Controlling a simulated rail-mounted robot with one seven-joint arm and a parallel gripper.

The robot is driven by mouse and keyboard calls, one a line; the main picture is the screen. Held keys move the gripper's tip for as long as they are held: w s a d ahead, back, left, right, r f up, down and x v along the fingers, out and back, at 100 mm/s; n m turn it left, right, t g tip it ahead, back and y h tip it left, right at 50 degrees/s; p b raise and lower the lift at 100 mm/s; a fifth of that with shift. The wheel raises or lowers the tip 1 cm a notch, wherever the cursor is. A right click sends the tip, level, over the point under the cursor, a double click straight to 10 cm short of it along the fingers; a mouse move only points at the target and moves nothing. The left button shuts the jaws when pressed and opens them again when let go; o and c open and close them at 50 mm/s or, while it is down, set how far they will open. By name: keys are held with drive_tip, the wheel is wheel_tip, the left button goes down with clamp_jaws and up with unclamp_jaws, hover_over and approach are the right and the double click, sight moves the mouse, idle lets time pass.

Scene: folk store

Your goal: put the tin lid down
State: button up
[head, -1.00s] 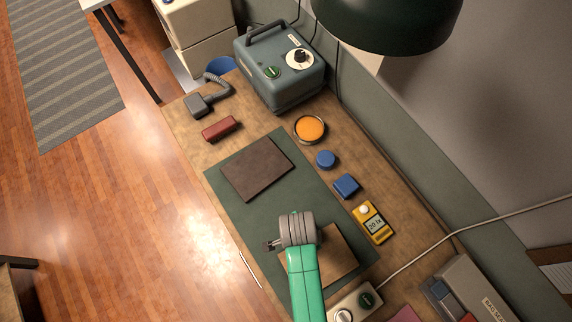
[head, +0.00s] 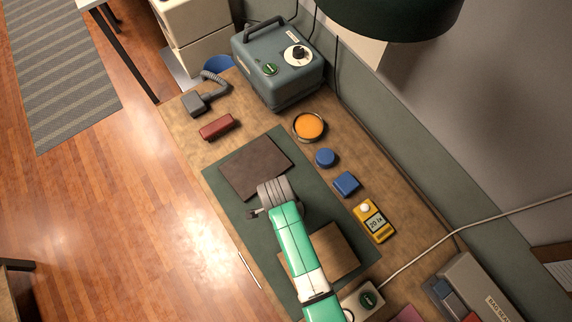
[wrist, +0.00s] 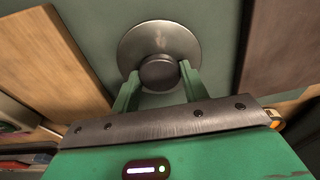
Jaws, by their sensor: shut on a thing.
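The tin lid (wrist: 185,45) is a round grey metal disc with a dark knob (wrist: 159,72). In the wrist view my gripper (wrist: 158,78) has its two green fingers shut on the knob. The lid is over the green mat (wrist: 222,35), between two boards. I cannot tell whether it touches the mat. In the head view my wrist hides the lid and fingertips, and my arm reaches over the mat (head: 222,178). An open round tin with orange contents (head: 309,126) stands apart, beyond the mat.
A dark brown board (head: 255,165) and a tan board (head: 338,248) lie on the mat on either side of my wrist. A blue round piece (head: 325,158), a blue block (head: 346,184) and a yellow meter (head: 374,222) line the mat's far side.

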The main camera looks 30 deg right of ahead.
drive_tip(key=shift+f, duration=0.1)
drive_tip(key=o, duration=1)
drive_tip(key=r, duration=0.4)
drive_tip(key=a+r+p, duration=0.1)
drive_tip(key=r, duration=0.3)
drive_tip(key=r+p, duration=0.1)
drive_tip(key=r, duration=0.3)
drive_tip(key=shift+s+a+r, duration=0.1)
drive_tip(key=shift+a, duration=0.1)
